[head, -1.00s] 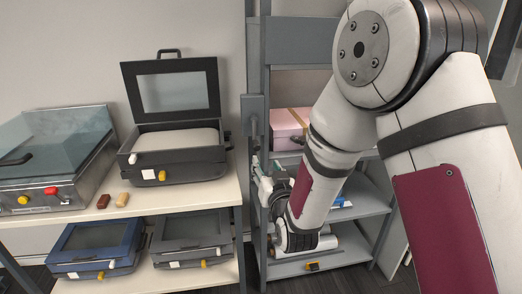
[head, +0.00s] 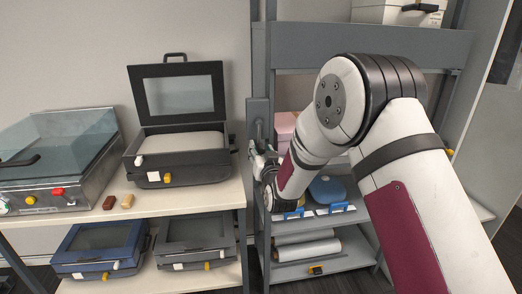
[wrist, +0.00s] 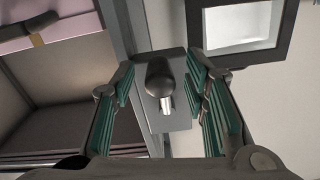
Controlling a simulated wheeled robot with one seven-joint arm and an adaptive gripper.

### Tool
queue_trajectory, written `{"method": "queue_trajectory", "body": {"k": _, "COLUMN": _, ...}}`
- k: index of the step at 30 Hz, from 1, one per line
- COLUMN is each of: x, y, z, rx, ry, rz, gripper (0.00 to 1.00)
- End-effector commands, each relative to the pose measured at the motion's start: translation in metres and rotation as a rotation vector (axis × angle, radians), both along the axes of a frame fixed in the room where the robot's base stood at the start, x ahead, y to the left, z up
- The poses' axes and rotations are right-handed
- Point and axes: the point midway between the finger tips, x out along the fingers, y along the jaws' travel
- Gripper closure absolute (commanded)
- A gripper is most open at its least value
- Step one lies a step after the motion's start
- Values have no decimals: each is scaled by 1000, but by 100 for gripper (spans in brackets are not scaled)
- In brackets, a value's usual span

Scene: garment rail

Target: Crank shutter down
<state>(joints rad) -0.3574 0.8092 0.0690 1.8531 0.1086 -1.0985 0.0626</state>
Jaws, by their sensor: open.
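The crank is a dark rounded knob (wrist: 160,75) with a short metal shaft, in front of a grey mounting plate (wrist: 178,115). In the head view the plate (head: 252,106) is on the shelf unit's left post. My gripper (head: 262,160) is just below the plate there. In the wrist view my gripper (wrist: 163,95) is open, its green-padded fingers on either side of the knob in the picture. I cannot tell whether the knob lies between the pads in depth. A grey panel, probably the shutter (head: 310,45), spans the top of the unit's opening.
A pink box (head: 284,126) and a blue item (head: 327,190) stand on the unit's shelves, with rolls (head: 310,248) below. Left is a table (head: 225,196) with an open black case (head: 180,150) close to the post. A white box (head: 398,11) sits on top.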

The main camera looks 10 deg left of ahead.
Motion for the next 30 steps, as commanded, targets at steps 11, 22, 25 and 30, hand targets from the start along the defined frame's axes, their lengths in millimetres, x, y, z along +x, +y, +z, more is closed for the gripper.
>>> {"method": "queue_trajectory", "body": {"k": 11, "x": 7, "y": 2, "z": 0, "rx": 0, "ry": 1, "rz": 0, "gripper": 59}}
{"method": "queue_trajectory", "body": {"k": 22, "x": 7, "y": 3, "z": 0, "rx": 0, "ry": 1, "rz": 1, "gripper": 100}}
{"method": "queue_trajectory", "body": {"k": 25, "x": 7, "y": 3, "z": 0, "rx": 2, "ry": 0, "rz": 1, "gripper": 100}}
{"method": "queue_trajectory", "body": {"k": 30, "x": 14, "y": 4, "z": -1, "rx": 29, "ry": 7, "rz": 2, "gripper": 100}}
